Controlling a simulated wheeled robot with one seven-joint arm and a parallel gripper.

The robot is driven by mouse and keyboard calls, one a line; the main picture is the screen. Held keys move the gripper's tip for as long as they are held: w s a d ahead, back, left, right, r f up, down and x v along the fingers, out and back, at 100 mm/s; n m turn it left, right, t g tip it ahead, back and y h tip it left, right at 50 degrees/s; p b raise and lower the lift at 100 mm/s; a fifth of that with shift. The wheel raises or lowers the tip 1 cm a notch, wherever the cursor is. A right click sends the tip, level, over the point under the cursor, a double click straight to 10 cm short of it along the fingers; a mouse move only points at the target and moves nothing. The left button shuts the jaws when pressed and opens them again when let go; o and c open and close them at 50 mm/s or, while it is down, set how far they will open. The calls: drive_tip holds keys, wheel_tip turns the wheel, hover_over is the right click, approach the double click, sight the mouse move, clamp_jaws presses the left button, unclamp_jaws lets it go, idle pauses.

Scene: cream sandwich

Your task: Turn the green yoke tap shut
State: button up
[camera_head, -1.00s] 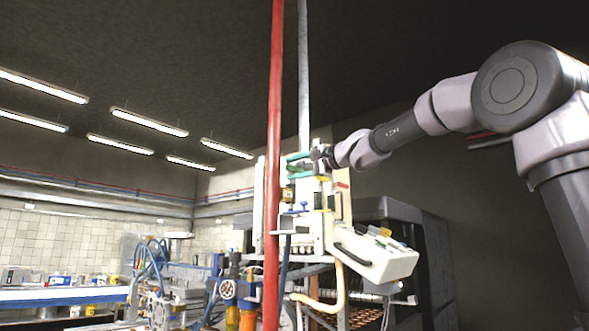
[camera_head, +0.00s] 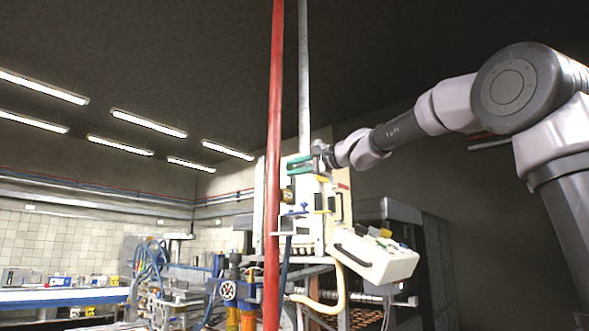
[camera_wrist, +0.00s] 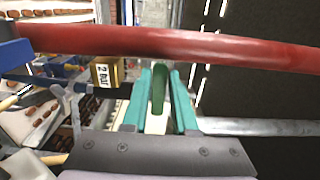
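The tap's base is hidden in the wrist view. In the head view I cannot make the tap out apart from the teal fingers.
A red vertical pipe (camera_head: 275,120) stands close to my gripper and crosses the wrist view (camera_wrist: 180,45). A grey pipe (camera_head: 303,80) is behind it. A blue tap (camera_head: 303,209) sits below my gripper.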

drive_tip(key=shift+o, duration=1.2)
drive_tip(key=v, duration=1.1)
drive_tip(key=shift+w, duration=0.1)
drive_tip(key=s+d+f+n+g+h, duration=0.1)
drive_tip(key=s+d+f+h, duration=0.3)
drive_tip(key=s+d+f, duration=0.3)
drive_tip(key=s+d+f+n+g+h, duration=0.1)
drive_tip(key=s+d+f+h, duration=0.3)
drive_tip(key=f, duration=1.3)
drive_tip(key=s+d+f+n+g+h, duration=0.1)
drive_tip(key=s+d+f+h, duration=0.3)
drive_tip(key=s+d+f, duration=0.6)
wheel_tip(320, 180, down, 3)
drive_tip(key=shift+s+d+r+h, duration=0.2)
drive_tip(key=shift+h, duration=0.1)
